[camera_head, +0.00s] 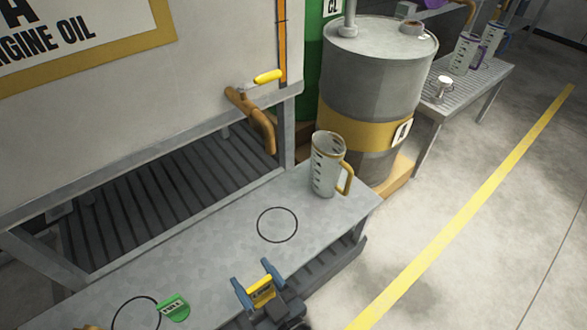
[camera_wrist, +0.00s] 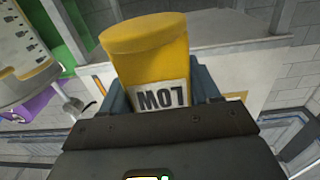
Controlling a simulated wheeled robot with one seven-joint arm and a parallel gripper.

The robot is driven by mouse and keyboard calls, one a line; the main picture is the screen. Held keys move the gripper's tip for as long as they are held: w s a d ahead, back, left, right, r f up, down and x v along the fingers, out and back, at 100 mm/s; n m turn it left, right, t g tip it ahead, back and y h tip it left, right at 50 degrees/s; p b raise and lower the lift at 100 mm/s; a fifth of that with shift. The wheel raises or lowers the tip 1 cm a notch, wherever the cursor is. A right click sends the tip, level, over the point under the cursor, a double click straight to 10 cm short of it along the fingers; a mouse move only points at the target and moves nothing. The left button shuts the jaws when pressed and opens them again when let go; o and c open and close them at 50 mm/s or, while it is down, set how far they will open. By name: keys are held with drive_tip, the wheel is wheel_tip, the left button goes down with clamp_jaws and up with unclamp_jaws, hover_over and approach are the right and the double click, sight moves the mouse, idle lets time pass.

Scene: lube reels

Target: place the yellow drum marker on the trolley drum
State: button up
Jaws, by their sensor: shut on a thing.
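My gripper (camera_head: 258,281) is shut on the yellow drum marker (camera_head: 262,293), with blue fingers on either side of it, above the near edge of the grey bench. In the wrist view the marker (camera_wrist: 147,48) is a yellow block with a rounded end and a white LOW label, upside down in the picture. A grey drum (camera_head: 375,88) with a yellow band and a white label stands on a low tan base past the bench's right end, well apart from my gripper. I cannot tell whether this is the trolley drum.
The bench (camera_head: 215,245) carries a clear jug (camera_head: 327,165) with a yellow handle, a green tag (camera_head: 173,307) and black circles. A tank with a yellow-handled tap (camera_head: 268,77) stands behind. A side table (camera_head: 470,85) holds more jugs. Open floor lies right, crossed by a yellow line.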

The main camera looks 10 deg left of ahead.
drive_tip(key=w+d+r+m+t+h, duration=0.25)
drive_tip(key=w+d+h, duration=0.2)
drive_tip(key=d, duration=0.45)
drive_tip(key=w+d+r+m+t+h, duration=0.25)
drive_tip(key=w+d, duration=0.25)
drive_tip(key=d, duration=0.4)
drive_tip(key=d+r+m+h+p, duration=0.2)
drive_tip(key=d+h+p, duration=0.1)
drive_tip(key=d+p, duration=0.3)
drive_tip(key=d+r+m+t+h+p, duration=0.1)
drive_tip(key=d+r+m+h+p, duration=0.1)
drive_tip(key=d+p, duration=0.4)
drive_tip(key=d+h, duration=0.1)
drive_tip(key=d, duration=0.3)
drive_tip(key=shift+m, duration=0.3)
drive_tip(key=shift+s, duration=0.15)
